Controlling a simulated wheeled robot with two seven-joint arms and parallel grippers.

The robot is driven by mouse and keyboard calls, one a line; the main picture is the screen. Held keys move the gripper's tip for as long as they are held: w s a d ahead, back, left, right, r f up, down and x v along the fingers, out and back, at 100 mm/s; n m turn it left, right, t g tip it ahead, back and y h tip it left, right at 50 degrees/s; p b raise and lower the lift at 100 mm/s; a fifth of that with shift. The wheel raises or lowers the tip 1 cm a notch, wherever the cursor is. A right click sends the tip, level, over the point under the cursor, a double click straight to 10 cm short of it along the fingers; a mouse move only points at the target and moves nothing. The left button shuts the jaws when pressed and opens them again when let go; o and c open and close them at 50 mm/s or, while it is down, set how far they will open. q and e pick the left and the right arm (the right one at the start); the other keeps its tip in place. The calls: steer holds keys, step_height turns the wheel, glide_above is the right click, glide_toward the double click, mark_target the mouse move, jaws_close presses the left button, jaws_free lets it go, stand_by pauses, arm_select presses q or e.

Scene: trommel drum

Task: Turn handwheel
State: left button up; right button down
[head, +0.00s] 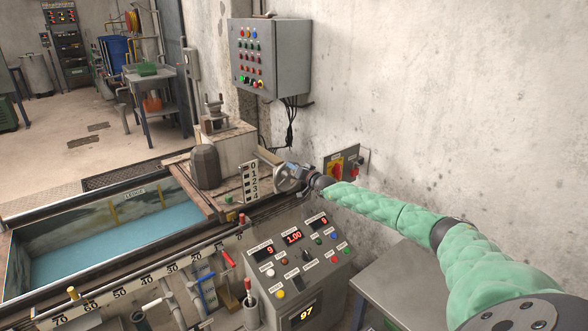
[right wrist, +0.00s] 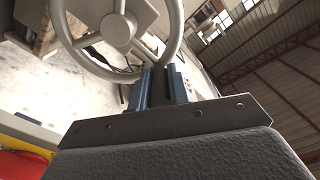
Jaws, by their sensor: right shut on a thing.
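The handwheel (head: 287,179) is a light grey spoked wheel at the right end of the tank, beside a plate numbered 0 to 4 (head: 250,183). In the right wrist view the handwheel (right wrist: 121,28) fills the upper left, with its hub and spokes showing. My right gripper (head: 303,174) reaches it from the right on the green-sleeved arm. In the right wrist view the blue-sided fingers of my right gripper (right wrist: 160,86) are shut on the wheel's rim at its lower right. The fingertips are partly hidden by the rim. My left gripper is not in view.
A tank of blue water (head: 100,240) lies left of the wheel. A control panel (head: 300,258) with red displays stands in front, below my right arm. A grey table (head: 405,280) stands at right.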

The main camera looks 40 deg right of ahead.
steer(key=shift+a+f, duration=0.15)
steer(key=shift+f, duration=0.05)
steer(key=c, duration=1.5)
jaws_free()
steer(key=shift+o, duration=0.9)
steer(key=shift+r, duration=0.1)
steer(key=shift+s, duration=0.1)
